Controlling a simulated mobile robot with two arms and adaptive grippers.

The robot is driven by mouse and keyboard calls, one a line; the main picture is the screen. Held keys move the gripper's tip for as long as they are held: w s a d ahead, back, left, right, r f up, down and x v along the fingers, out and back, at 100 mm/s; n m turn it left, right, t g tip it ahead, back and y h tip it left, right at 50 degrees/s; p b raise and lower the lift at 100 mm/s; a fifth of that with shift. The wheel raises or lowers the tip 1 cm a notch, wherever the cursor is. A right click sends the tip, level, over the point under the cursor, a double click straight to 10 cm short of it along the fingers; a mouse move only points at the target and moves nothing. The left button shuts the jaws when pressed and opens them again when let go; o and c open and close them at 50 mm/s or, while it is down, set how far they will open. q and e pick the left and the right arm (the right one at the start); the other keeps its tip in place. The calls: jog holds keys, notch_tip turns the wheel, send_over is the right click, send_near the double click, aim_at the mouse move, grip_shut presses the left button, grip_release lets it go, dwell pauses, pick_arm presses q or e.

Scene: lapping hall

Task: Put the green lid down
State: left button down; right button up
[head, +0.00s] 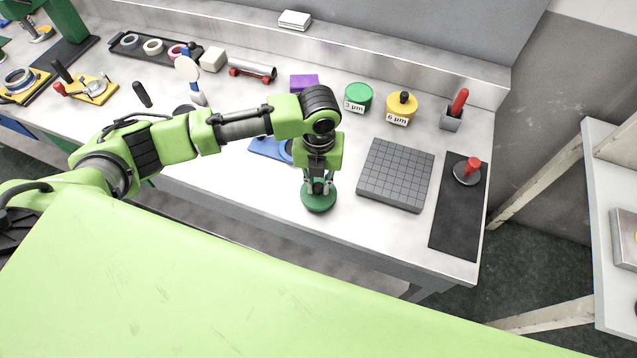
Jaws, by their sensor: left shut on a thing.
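The green lid (318,201) is a dark green disc near the front edge of the bench, left of the grey grooved plate. My left gripper (319,186) points down over it and is shut on it, hiding its top middle. I cannot tell whether the lid touches the bench top. A green jar (357,98) labelled 3 µm stands farther back, and a yellow jar (401,108) labelled 6 µm with a dark knob stands to its right. My right gripper is not in view.
The grey grooved plate (396,175) and a black mat (458,210) with a red-handled disc (467,170) lie to the right. A blue item (268,149) is partly hidden behind my arm. A purple block (304,83) stands behind. Bare bench shows between lid and plate.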

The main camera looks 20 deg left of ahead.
aim_at(319, 184)
pick_arm(q)
jog(key=shift+f, duration=0.7)
jog(key=shift+f, duration=0.15)
jog(key=c, duration=1.9)
grip_release()
notch_tip(319, 184, up, 12)
jog(key=shift+r+b, duration=0.2)
jog(key=shift+b, duration=0.8)
